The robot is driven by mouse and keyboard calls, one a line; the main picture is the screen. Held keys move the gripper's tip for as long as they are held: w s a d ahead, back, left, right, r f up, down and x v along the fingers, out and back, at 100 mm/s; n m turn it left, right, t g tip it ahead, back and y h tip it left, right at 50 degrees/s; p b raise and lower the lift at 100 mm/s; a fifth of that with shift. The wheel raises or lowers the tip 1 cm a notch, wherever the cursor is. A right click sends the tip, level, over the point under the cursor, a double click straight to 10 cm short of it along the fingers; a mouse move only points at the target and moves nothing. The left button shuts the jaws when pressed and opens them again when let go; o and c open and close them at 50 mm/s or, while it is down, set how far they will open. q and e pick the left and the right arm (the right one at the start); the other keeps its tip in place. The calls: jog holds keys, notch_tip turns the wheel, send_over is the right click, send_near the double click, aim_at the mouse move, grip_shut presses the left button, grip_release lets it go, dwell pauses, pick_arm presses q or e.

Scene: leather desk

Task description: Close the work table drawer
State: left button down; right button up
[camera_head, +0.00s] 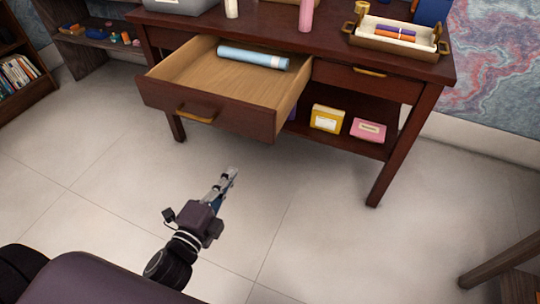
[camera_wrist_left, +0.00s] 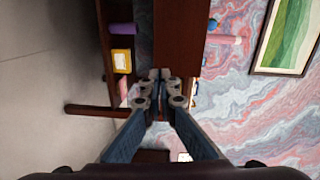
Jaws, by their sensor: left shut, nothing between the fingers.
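The work table drawer (camera_head: 222,121) stands pulled out at the left of the reddish-brown work table (camera_head: 388,58) in the head view. It has a brass handle (camera_head: 197,114) on its front. A light blue rolled item (camera_head: 253,57) lies inside the drawer toward its back. My left gripper (camera_head: 231,172) is shut and empty, in front of and below the drawer, apart from it. In the left wrist view its fingertips (camera_wrist_left: 160,75) meet, with the table's dark wood (camera_wrist_left: 181,35) behind them. My right gripper is in neither view.
A second drawer with a brass handle (camera_head: 369,71) is closed at the right. A wooden tray (camera_head: 396,47) and bottles stand on the tabletop. A yellow box (camera_head: 327,119) and a pink box (camera_head: 368,130) sit on the lower shelf. The tiled floor (camera_head: 110,190) before the table is clear.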

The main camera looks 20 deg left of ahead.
pick_arm(q)
notch_tip(320, 180, up, 3)
jog(key=d+m, duration=0.1)
send_near(260, 127)
jog(key=shift+t, duration=0.4)
jog(key=w, duration=0.5)
jog(key=shift+w+d+f, duration=0.15)
jog(key=shift+f, duration=0.05)
jog(key=shift+w+d, duration=0.1)
jog(key=shift+w, duration=0.75)
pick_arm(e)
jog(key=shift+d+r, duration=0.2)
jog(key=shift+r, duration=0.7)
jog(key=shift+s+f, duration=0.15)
